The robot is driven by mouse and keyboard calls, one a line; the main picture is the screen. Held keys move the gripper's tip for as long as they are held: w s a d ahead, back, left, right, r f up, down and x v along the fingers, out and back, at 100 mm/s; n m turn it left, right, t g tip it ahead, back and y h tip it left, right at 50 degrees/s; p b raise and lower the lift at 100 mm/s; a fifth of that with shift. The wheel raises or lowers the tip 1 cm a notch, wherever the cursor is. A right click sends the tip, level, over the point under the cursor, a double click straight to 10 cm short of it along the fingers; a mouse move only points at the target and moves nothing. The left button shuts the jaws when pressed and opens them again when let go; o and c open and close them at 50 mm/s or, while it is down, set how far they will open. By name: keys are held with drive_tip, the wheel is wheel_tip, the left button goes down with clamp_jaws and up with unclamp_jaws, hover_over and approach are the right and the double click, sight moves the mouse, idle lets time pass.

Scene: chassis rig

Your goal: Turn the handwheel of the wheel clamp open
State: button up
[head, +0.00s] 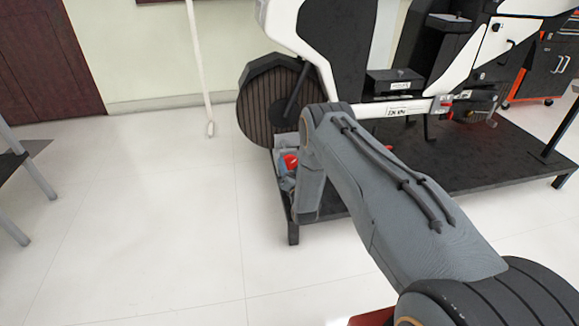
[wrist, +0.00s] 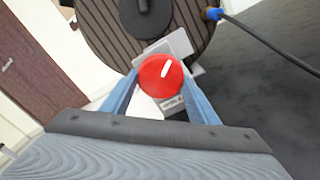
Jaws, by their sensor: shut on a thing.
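The red handwheel (wrist: 161,74) of the wheel clamp shows in the wrist view as a round knob with a white mark slanting up to the right. My gripper (wrist: 160,82) is shut on the handwheel, one blue-grey finger on each side. A pale grey part of the clamp (wrist: 181,43) shows behind the handwheel, next to the dark ribbed wheel (wrist: 92,22). In the head view a little of the red handwheel (head: 291,160) shows beside my forearm, which hides most of the clamp.
The chassis rig stands on a black platform (head: 480,165) with legs. The ribbed wheel is at the platform's left end. A black cable with a blue plug (wrist: 213,14) runs to the right in the wrist view. A white pole (head: 200,70) stands left of the wheel.

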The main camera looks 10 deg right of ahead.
drive_tip(key=n+p, duration=0.1)
drive_tip(key=n, duration=0.4)
drive_tip(key=shift+d+f+n, duration=0.1)
drive_tip(key=shift+d+n, duration=0.05)
drive_tip(key=shift+n, duration=0.15)
idle(0.5)
drive_tip(key=o, duration=1)
drive_tip(key=shift+o, duration=0.2)
drive_tip(key=shift+s+p, duration=1.4)
drive_tip(key=shift+s, duration=2.55)
